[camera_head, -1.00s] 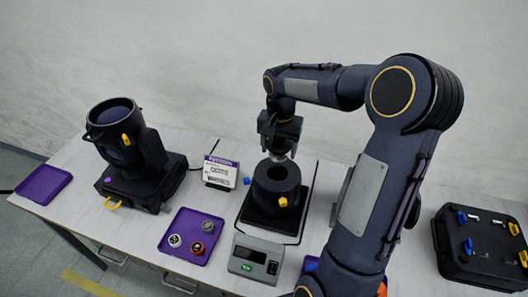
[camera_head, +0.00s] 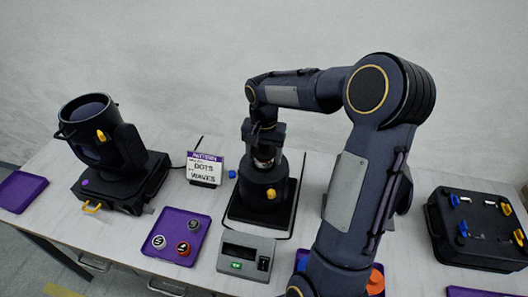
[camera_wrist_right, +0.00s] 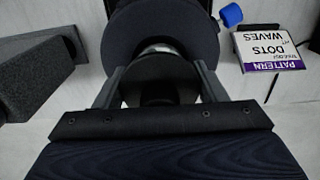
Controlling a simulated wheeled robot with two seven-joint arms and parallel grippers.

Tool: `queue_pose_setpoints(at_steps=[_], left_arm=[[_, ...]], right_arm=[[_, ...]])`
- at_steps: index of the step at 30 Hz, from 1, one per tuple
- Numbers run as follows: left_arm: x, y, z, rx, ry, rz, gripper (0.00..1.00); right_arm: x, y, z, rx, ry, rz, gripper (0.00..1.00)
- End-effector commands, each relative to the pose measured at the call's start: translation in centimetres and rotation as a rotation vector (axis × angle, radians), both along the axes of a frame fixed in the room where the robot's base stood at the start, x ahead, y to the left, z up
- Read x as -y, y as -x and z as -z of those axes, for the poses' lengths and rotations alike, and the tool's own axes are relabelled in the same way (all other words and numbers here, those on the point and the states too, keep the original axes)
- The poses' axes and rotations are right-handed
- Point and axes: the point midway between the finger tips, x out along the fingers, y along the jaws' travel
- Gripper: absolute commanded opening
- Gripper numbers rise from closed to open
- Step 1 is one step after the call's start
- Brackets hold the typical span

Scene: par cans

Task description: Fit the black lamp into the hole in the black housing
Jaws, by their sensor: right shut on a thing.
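The black housing (camera_head: 262,198) is a round black body with a yellow knob, standing on a black square base on the table. My right gripper (camera_head: 264,152) points down right over its top. In the right wrist view, the gripper (camera_wrist_right: 160,82) has its fingers on either side of the black lamp (camera_wrist_right: 158,93), a dark round piece with a silvery part at its far end. The housing's round top (camera_wrist_right: 165,22) is just beyond it. The lamp is at the hole, but how deep it sits is hidden. My left gripper is not in view.
A tilted black spotlight (camera_head: 92,130) stands at the left. The pattern sign (camera_head: 205,170) and a small blue piece (camera_head: 232,174) are beside the housing. A purple tray (camera_head: 160,218) with several round pieces and a grey meter (camera_head: 233,258) lie in front. A black case (camera_head: 470,225) is at right.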

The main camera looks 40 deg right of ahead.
Motion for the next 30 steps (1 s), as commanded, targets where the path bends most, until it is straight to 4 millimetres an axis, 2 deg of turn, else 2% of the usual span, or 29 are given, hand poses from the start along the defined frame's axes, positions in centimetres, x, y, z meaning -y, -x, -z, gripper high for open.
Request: queue_pose_setpoints(at_steps=[16,30], left_arm=[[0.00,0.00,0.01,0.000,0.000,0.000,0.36],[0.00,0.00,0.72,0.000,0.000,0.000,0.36]], right_arm=[[-0.01,-0.02,-0.01,0.001,-0.001,0.000,0.36],[-0.03,-0.02,0.91,0.001,-0.001,0.000,0.36]])
